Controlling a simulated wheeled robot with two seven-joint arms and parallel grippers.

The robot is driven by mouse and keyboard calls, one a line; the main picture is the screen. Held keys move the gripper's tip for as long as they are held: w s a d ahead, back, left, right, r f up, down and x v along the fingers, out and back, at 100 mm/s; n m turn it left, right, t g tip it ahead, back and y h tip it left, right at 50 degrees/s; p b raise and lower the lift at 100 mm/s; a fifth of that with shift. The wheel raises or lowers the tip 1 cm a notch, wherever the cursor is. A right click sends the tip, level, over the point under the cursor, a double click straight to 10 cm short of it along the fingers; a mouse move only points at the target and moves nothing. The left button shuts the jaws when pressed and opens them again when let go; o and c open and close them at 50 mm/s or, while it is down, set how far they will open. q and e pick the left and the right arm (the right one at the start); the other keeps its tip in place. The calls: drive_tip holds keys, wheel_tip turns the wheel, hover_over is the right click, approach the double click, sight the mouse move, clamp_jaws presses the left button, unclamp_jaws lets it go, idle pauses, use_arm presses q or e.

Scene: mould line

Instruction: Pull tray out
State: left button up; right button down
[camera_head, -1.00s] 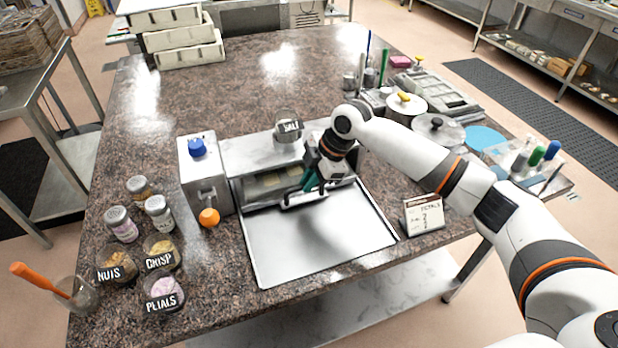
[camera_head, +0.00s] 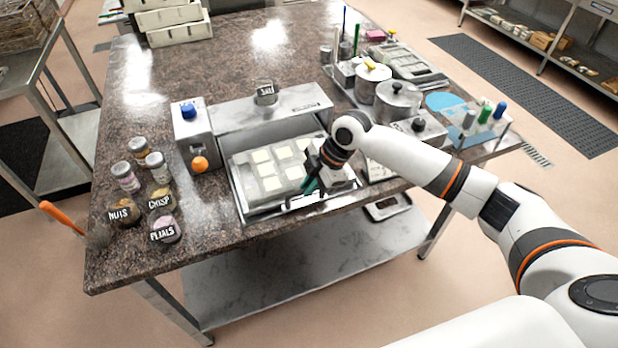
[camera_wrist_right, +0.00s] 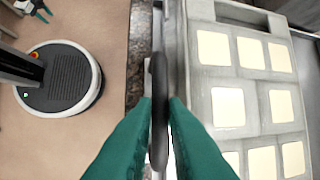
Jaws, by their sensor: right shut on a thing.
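The grey tray (camera_head: 255,183) with several cream squares in its pockets lies drawn out in front of the low steel housing (camera_head: 235,112), over the flat steel sheet (camera_head: 240,200). The tray's far end lies close to the housing opening. My right gripper (camera_head: 309,187) is at the tray's near right side. In the right wrist view its teal fingers (camera_wrist_right: 160,105) are shut on the dark handle bar (camera_wrist_right: 158,65) along the tray's edge. What is probably my left gripper (camera_wrist_right: 33,9) shows small at that view's top left corner, too small to read its state.
A steel box with a blue knob (camera_head: 188,112) and an orange ball (camera_head: 199,164) stand left of the tray. Several jars (camera_head: 125,177) stand farther left. Lidded pots (camera_head: 398,98) and a pen rack (camera_head: 482,130) stand right. Floor is free before the table.

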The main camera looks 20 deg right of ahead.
drive_tip(key=shift+s, duration=0.2)
use_arm(q)
drive_tip(key=shift+w+r, duration=0.15)
drive_tip(key=shift+w, duration=0.45)
